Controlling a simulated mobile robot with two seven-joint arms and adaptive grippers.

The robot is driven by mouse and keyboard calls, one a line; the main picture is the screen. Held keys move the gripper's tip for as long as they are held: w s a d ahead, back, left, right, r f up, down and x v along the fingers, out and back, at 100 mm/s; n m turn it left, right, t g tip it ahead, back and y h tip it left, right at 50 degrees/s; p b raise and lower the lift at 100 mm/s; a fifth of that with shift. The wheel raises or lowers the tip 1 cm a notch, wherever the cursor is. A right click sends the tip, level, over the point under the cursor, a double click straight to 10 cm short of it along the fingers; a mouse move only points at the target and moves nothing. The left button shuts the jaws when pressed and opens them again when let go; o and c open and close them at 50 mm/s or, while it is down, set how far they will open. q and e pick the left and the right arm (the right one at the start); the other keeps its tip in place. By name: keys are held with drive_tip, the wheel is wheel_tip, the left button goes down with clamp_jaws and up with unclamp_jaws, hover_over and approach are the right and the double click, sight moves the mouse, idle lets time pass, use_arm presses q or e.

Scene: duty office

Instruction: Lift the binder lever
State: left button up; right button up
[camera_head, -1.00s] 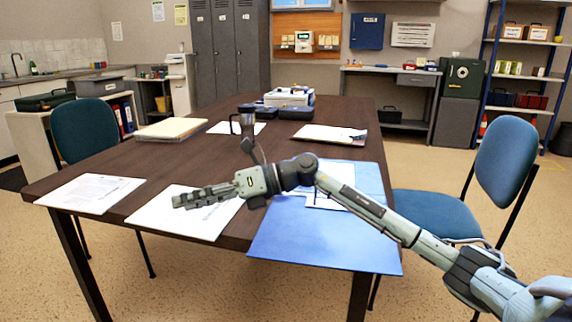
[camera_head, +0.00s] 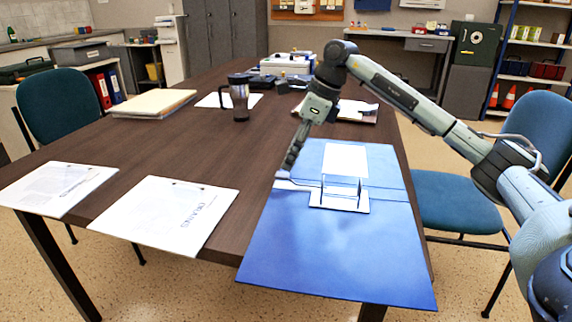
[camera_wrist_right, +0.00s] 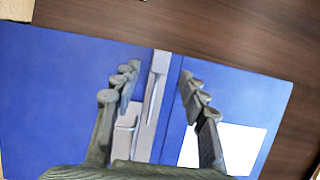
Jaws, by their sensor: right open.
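The blue binder (camera_head: 330,258) lies open and flat on the dark table, its near part reaching past the table's front edge. Its metal lever mechanism (camera_head: 340,198) sits on a pale plate near the binder's middle, with thin upright rings. My right gripper (camera_head: 287,167) points down over the binder's left side, beside the mechanism. In the right wrist view my right gripper (camera_wrist_right: 158,76) is open, with the metal lever (camera_wrist_right: 157,72) between its two fingers in the picture. I cannot tell whether either finger touches it. The binder (camera_wrist_right: 60,85) fills much of this view. My left gripper is out of view.
White papers (camera_head: 170,212) lie left of the binder. A dark mug (camera_head: 239,98), a paper stack (camera_head: 152,103) and a clipboard (camera_head: 357,110) stand farther back. A blue chair (camera_head: 455,200) is close on the right. The middle of the table is clear.

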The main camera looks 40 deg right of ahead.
sight(282, 174)
drive_tip(key=shift+x, duration=1.95)
clamp_jaws()
